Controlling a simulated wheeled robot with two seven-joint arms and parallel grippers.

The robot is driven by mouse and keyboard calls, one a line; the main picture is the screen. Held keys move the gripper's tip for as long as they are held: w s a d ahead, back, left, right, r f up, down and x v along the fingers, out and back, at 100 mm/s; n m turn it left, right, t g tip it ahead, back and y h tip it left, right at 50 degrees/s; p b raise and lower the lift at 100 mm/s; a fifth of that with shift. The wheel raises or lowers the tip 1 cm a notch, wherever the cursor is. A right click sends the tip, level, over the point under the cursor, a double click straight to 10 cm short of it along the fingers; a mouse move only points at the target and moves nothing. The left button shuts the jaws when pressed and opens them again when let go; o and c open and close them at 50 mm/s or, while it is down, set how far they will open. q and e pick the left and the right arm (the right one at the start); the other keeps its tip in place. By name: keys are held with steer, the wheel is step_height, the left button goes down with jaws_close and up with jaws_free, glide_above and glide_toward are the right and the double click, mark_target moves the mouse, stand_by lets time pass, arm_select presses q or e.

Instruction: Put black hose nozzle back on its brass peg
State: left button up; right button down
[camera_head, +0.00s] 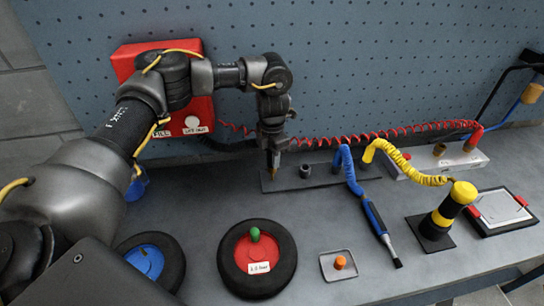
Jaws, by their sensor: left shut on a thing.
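My left gripper (273,158) points straight down, its fingers shut on the black hose nozzle, which is mostly hidden and hard to separate from the dark fingers. A dark hose (228,146) runs behind my arm towards the gripper. A brass peg (273,172) shows just under the fingertips, at the left end of a dark strip (286,183). I cannot tell whether the nozzle is seated on the peg or just above it. My right gripper is not in view.
A red box (197,108) stands behind my left arm. A red coiled hose (320,141), blue hose (347,170) and yellow hose (405,165) lie right of the gripper. Wheels (257,285), a small tray (338,276) and a yellow-black cylinder (438,225) stand nearer. The bench between is clear.

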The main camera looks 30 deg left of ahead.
arm_select(q)
steer(key=shift+f, duration=0.45)
stand_by(0.3)
steer(key=shift+f+b, duration=0.8)
steer(key=shift+f, duration=0.3)
steer(key=o, duration=1.1)
step_height(320, 180, up, 11)
steer(key=shift+f+b, duration=0.1)
steer(key=shift+b, duration=0.4)
